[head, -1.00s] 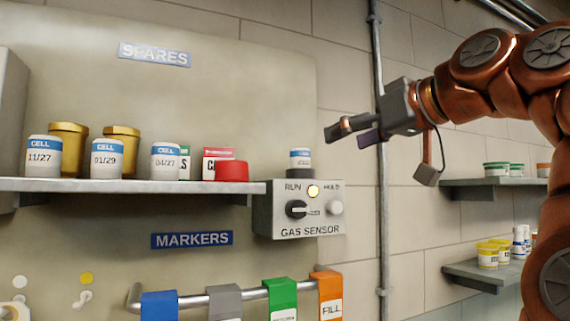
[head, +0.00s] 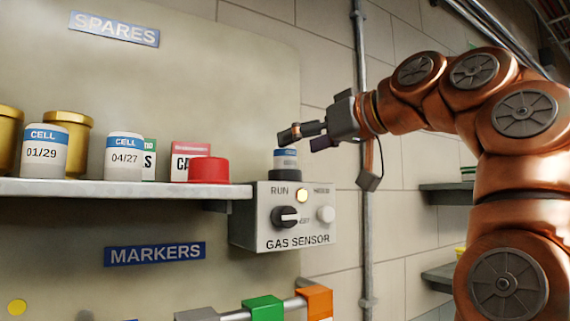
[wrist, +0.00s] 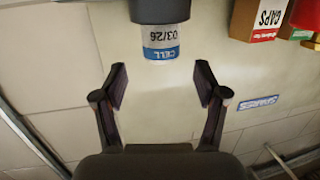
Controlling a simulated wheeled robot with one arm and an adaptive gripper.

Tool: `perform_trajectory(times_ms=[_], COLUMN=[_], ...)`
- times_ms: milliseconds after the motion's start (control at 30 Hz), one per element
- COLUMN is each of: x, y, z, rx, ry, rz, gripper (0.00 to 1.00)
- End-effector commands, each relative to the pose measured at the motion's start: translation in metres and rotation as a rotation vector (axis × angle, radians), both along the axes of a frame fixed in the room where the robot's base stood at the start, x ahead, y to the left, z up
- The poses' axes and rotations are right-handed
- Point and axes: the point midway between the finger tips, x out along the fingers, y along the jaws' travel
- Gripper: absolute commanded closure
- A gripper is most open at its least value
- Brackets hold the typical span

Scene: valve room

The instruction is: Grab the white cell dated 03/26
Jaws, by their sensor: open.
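The white cell with a blue band (wrist: 161,38) reads 03/26 upside down in the wrist view. It sits upright in the dark socket (head: 286,175) on top of the gas sensor box, and it also shows in the head view (head: 286,160). My gripper (wrist: 161,84) is open and empty, its two fingers spread to either side of the cell's line but short of it. In the head view my gripper (head: 290,136) is just above and beside the cell's top. I cannot tell the exact gap there.
The shelf (head: 130,190) at left holds cells dated 01/29 (head: 45,150) and 04/27 (head: 123,156), plus a red cap (head: 209,170). A vertical pipe (head: 362,130) stands behind my arm.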

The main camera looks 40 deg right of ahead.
Motion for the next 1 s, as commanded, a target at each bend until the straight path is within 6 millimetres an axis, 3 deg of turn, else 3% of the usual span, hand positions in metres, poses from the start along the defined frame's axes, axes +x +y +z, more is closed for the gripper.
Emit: perform_trajectory(times_ms=[667, 1000], x=[0.042, 0.045], y=[0.005, 0.006], z=[-0.011, -0.012], rx=[0.001, 0.0], ry=[0.002, 0.001], rz=[-0.004, -0.004], gripper=[0.28, 0.28])
